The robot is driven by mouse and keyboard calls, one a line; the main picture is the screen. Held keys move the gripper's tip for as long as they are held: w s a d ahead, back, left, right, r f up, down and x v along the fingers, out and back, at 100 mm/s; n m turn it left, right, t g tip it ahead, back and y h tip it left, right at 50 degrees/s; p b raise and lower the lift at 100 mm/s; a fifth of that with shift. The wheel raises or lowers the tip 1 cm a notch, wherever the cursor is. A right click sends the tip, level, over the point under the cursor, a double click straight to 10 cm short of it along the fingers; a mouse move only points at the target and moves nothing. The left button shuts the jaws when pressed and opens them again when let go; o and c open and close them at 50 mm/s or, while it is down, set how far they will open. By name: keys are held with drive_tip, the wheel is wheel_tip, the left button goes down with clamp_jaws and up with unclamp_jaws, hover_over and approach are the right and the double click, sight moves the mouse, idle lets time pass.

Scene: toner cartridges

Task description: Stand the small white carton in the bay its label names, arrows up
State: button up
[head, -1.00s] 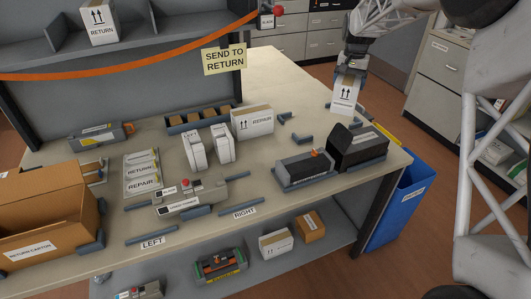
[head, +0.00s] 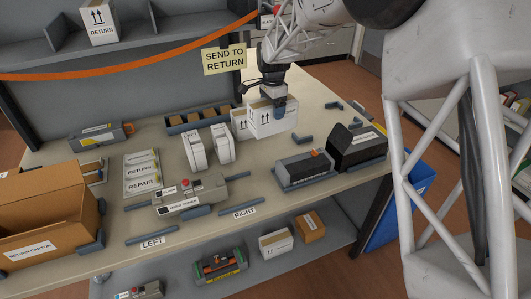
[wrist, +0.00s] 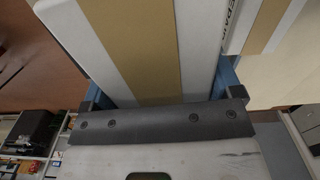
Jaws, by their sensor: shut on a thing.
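My gripper (head: 279,104) is shut on a small white carton (head: 258,121), holding it over the back of the bench, right of centre. Its two black arrows point up and it looks upright; its label is too small to read now. In the wrist view the held carton (wrist: 150,50) shows a tan tape strip between the fingers. Another white carton (head: 239,124) stands partly hidden behind it; in the wrist view this carton (wrist: 262,25) shows lettering like REPAIR. A carton labelled RETURN (head: 99,27) stands in the upper-left shelf (head: 25,52), which has dividers.
A yellow SEND TO RETURN sign (head: 224,59) hangs near an orange strap (head: 150,73). Dark cartridges (head: 303,166) lie right. Blue-grey corner brackets (head: 303,138) mark a bare bench area. An open brown carton (head: 45,235) sits front left.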

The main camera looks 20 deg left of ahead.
sight(265, 125)
drive_tip(key=shift+s+a+f+m, duration=0.2)
drive_tip(key=shift+s+a+m, duration=0.05)
drive_tip(key=shift+s+a, duration=0.25)
drive_tip(key=shift+s+a+f+m, duration=0.15)
drive_tip(key=shift+s+a+m, duration=0.1)
drive_tip(key=shift+s+a, duration=0.2)
drive_tip(key=shift+w+f, duration=0.1)
drive_tip(key=shift+f, duration=3.05)
drive_tip(key=shift+f, duration=0.1)
drive_tip(key=shift+f, duration=1.75)
drive_tip(key=shift+f, duration=0.1)
drive_tip(key=o, duration=1.1)
drive_tip(key=shift+f, duration=0.1)
drive_tip(key=shift+c, duration=0.2)
wheel_tip(265, 125, up, 12)
drive_tip(key=shift+r, duration=0.15)
